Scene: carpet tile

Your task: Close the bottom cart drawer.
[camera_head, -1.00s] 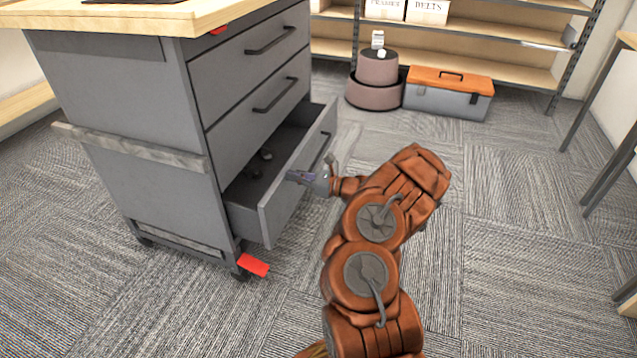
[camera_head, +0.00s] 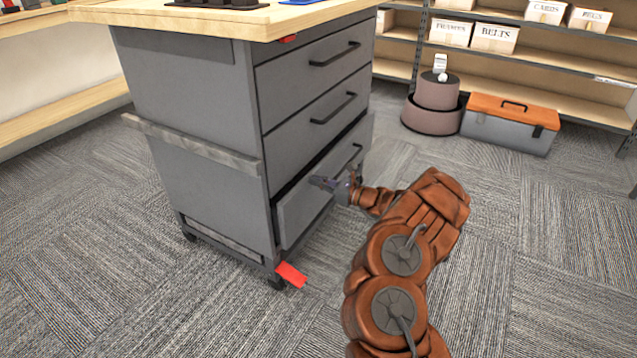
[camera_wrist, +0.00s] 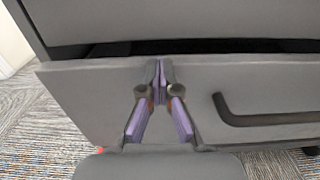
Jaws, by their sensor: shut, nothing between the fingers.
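The grey cart (camera_head: 205,130) stands at the left of the head view with its top two drawers shut. Its bottom drawer (camera_head: 300,212) is open by a small gap, which shows as a dark slot above the drawer front (camera_wrist: 85,95) in the wrist view. My gripper (camera_head: 318,182) is at the drawer's front face, left of the dark bar handle (camera_head: 352,160). In the wrist view my gripper's purple fingers (camera_wrist: 160,85) are together and empty, against or very close to the front; the handle (camera_wrist: 265,118) is to their right.
A red tab (camera_head: 291,274) sticks out at the cart's lower front corner, by a caster. A toolbox with an orange lid (camera_head: 512,122) and a round brown robot-like object (camera_head: 434,108) stand by the shelves. Carpet right of my arm is clear.

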